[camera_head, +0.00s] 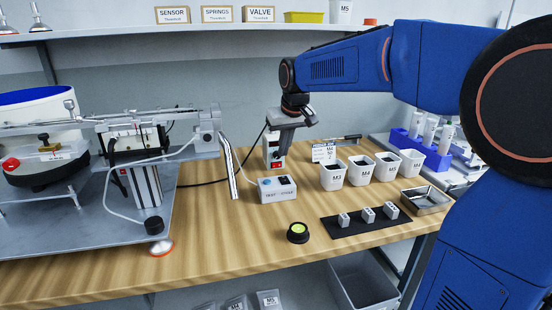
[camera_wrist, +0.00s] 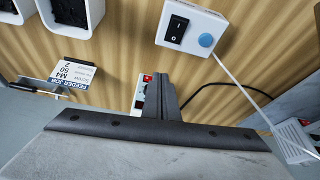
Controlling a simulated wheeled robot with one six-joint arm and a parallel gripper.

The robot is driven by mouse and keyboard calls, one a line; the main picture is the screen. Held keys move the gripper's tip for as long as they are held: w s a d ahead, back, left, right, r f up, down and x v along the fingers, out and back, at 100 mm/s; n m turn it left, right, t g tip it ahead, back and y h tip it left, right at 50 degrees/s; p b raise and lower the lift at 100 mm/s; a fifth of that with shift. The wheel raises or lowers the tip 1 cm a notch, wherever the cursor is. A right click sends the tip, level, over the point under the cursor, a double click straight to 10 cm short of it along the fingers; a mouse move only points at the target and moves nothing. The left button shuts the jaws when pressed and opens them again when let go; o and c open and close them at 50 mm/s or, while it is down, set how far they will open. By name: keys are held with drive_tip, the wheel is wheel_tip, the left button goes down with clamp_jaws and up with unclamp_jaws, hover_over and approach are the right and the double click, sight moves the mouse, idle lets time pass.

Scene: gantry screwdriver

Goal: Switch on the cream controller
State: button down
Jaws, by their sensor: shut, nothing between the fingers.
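The cream controller (camera_head: 268,146) is an upright box near the back of the wooden table, with a red rocker switch (camera_head: 276,164) low on its front. My gripper (camera_head: 283,152) is shut and empty, pointing down right in front of the controller and hiding part of it. In the wrist view, the shut fingers (camera_wrist: 164,82) stand beside the controller (camera_wrist: 139,102) and its red switch (camera_wrist: 147,78). I cannot tell whether they touch, nor which way the switch is set.
A white box (camera_head: 277,196) with a blue button and black rocker sits in front. White screw bins (camera_head: 332,183) and a label card (camera_head: 324,153) stand to the right. A metal gantry rig (camera_head: 205,140) and black cable (camera_head: 205,184) are left. A round black-and-yellow item (camera_head: 297,232) lies nearer.

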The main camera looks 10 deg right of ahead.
sight(277, 166)
drive_tip(key=shift+d, duration=0.1)
drive_tip(key=shift+f, duration=0.1)
drive_tip(key=x, duration=0.9)
drive_tip(key=w, duration=0.2)
drive_tip(key=shift+w+f, duration=0.4)
drive_tip(key=shift+w+a, duration=0.2)
drive_tip(key=shift+w, duration=0.5)
